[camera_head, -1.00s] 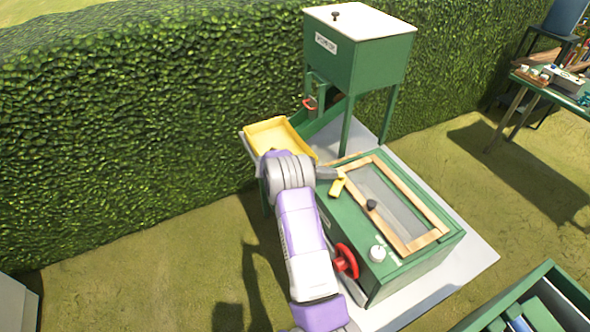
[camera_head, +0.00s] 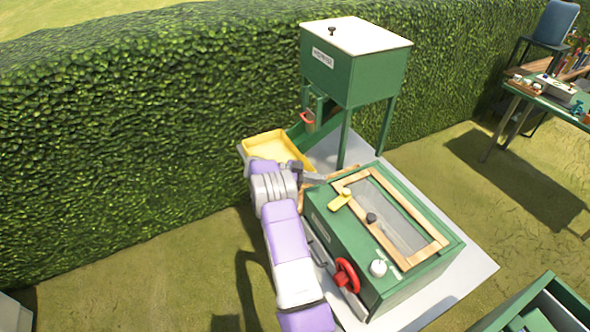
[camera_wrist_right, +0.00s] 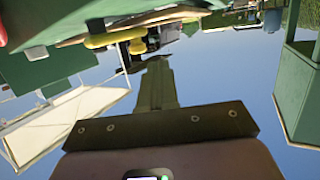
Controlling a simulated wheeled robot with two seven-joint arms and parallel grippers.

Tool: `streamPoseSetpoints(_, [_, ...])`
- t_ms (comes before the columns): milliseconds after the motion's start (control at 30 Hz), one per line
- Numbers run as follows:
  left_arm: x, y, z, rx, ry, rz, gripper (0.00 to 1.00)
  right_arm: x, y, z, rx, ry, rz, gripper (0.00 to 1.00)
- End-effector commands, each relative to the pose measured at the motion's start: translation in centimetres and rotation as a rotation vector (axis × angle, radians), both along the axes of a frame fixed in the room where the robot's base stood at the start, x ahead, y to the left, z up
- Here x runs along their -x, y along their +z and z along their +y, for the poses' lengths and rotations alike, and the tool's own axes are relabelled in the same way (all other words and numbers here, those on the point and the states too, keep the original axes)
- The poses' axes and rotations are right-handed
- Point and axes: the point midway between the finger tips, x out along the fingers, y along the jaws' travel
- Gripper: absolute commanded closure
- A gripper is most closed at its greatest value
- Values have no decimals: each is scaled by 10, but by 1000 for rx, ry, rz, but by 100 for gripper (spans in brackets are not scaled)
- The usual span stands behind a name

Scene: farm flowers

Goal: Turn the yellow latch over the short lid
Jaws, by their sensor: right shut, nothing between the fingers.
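The yellow latch (camera_head: 340,200) sits on top of the green box, near the far-left end of the wood-framed lid (camera_head: 421,212). It lies slantwise, one end at the frame's wooden edge. My right gripper (camera_head: 322,181) is shut and empty, just left of the latch and apart from it, above the box's far-left end. It hides part of a wooden edge (camera_head: 345,173) there; I cannot tell whether this belongs to the short lid. The right wrist view shows the shut fingers (camera_wrist_right: 158,75) and the yellow latch (camera_wrist_right: 108,40) beyond them. My left gripper is not in view.
A yellow tray (camera_head: 270,142) stands behind my right wrist, below a green hopper (camera_head: 357,62) on legs. A dark knob (camera_head: 371,217), a white knob (camera_head: 378,268) and a red wheel (camera_head: 347,274) are on the box. A hedge (camera_head: 130,130) runs behind.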

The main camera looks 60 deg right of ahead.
Motion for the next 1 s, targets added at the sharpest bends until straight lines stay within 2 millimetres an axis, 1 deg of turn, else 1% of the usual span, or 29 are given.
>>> streamPoseSetpoints(33, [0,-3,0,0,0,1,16,-11,0,2,1,2,-2,100])
streamPoseSetpoints(100, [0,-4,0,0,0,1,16,-22,3,3,2,1,-2,100])
streamPoseSetpoints(200, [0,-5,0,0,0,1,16,-37,7,6,1,1,-1,100])
streamPoseSetpoints(400, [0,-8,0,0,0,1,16,-60,13,10,1,1,-1,100])
streamPoseSetpoints(500, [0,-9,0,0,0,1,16,-68,15,10,2,2,0,100])
streamPoseSetpoints(700, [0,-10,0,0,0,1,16,-78,18,12,0,1,0,100])
streamPoseSetpoints(1000, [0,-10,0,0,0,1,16,-81,20,13,-1,-1,1,100])
